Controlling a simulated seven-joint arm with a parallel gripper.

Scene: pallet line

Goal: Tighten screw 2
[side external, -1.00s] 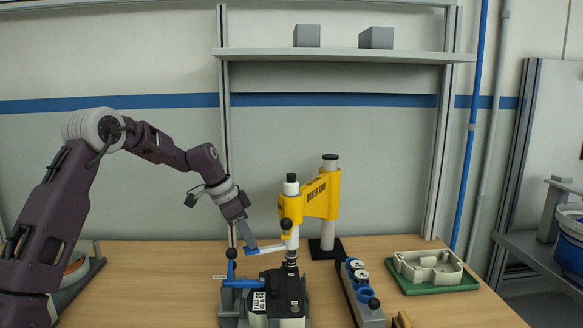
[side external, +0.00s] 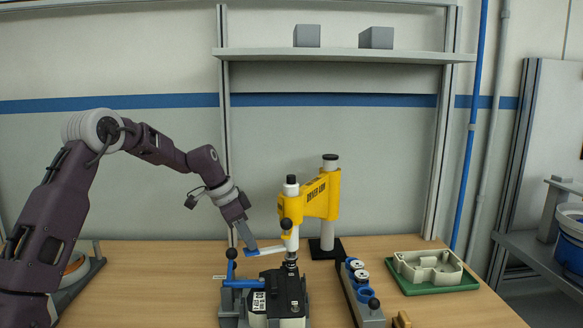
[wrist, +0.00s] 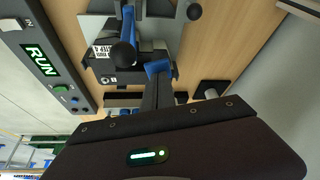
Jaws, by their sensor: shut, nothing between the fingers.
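My gripper (side external: 247,245) is shut and empty. Its tip is beside the lever of the yellow driver arm (side external: 322,198), above a fixture; I cannot tell whether it touches the lever. The driver's spindle points down at a dark part (side external: 285,286) held in the fixture (side external: 232,306) with a blue clamp (side external: 243,283). The wrist view shows my blue-tipped finger (wrist: 158,70) close to the fixture's white label (wrist: 103,51) and a black ball knob (wrist: 124,55). Screw 2 itself is hidden or too small to tell.
A grey rail with blue and white round parts (side external: 357,272) stands right of the fixture. A green tray with a cream housing (side external: 430,268) lies farther right. A panel reading RUN (wrist: 42,60) shows in the wrist view.

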